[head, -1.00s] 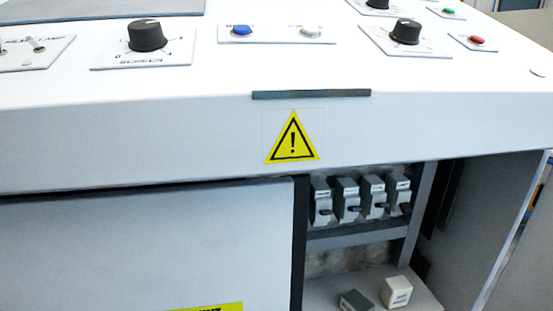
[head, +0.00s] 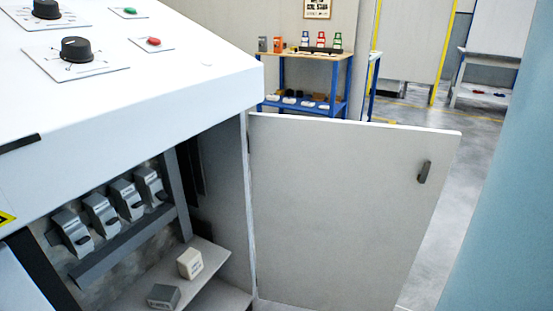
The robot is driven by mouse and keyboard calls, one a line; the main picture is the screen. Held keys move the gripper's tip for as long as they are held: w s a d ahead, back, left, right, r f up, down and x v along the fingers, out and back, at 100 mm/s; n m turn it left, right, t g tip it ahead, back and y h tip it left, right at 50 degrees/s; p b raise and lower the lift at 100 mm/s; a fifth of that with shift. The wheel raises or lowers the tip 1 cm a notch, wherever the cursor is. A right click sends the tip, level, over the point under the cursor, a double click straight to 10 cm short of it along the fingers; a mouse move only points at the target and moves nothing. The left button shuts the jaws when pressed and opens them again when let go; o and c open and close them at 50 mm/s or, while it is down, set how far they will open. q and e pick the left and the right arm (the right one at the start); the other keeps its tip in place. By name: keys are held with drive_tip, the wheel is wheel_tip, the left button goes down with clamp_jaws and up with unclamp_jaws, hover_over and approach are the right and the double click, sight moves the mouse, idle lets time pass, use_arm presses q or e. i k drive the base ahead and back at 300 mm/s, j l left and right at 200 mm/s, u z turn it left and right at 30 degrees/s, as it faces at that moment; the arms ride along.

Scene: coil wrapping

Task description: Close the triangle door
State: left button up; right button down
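A light grey door (head: 340,210) stands wide open at the right side of the white control cabinet (head: 130,130). Its hinge side meets the cabinet's right edge, and a small dark handle (head: 424,172) sits near its far right edge. A corner of the yellow triangle sign (head: 6,218) shows at the left edge, on the cabinet front. The open compartment shows several grey breakers (head: 105,210) on a rail, and a white block (head: 190,263) and a grey block (head: 163,296) on a shelf. Neither gripper is in view.
A blue-framed workbench (head: 310,80) with items on it stands behind the door. Another table (head: 485,85) stands at the back right. A blue-grey surface (head: 510,200) fills the right edge. Grey floor (head: 440,235) shows between it and the door.

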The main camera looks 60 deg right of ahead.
sight(342, 215)
drive_tip(key=k+j+u, duration=0.2)
drive_tip(key=k, duration=0.4)
drive_tip(key=k+u, duration=0.2)
drive_tip(key=k, duration=0.4)
drive_tip(key=l+u, duration=0.25)
drive_tip(key=l, duration=0.2)
drive_tip(key=k+l+u, duration=0.25)
drive_tip(key=l, duration=0.2)
drive_tip(key=l+u, duration=0.25)
drive_tip(key=l, duration=0.25)
drive_tip(key=k+l, duration=0.15)
drive_tip(key=l, duration=0.25)
drive_tip(key=k+l, duration=0.15)
drive_tip(key=l, duration=0.3)
drive_tip(key=k+l, duration=0.1)
drive_tip(key=l, duration=0.3)
drive_tip(key=k+l, duration=0.15)
drive_tip(key=l, duration=0.3)
drive_tip(key=k+l, duration=0.15)
drive_tip(key=l, duration=0.25)
drive_tip(key=k+l, duration=0.15)
drive_tip(key=l, duration=0.3)
drive_tip(key=k+l, duration=0.15)
drive_tip(key=l, duration=0.25)
drive_tip(key=k+l, duration=0.1)
drive_tip(key=l, duration=0.3)
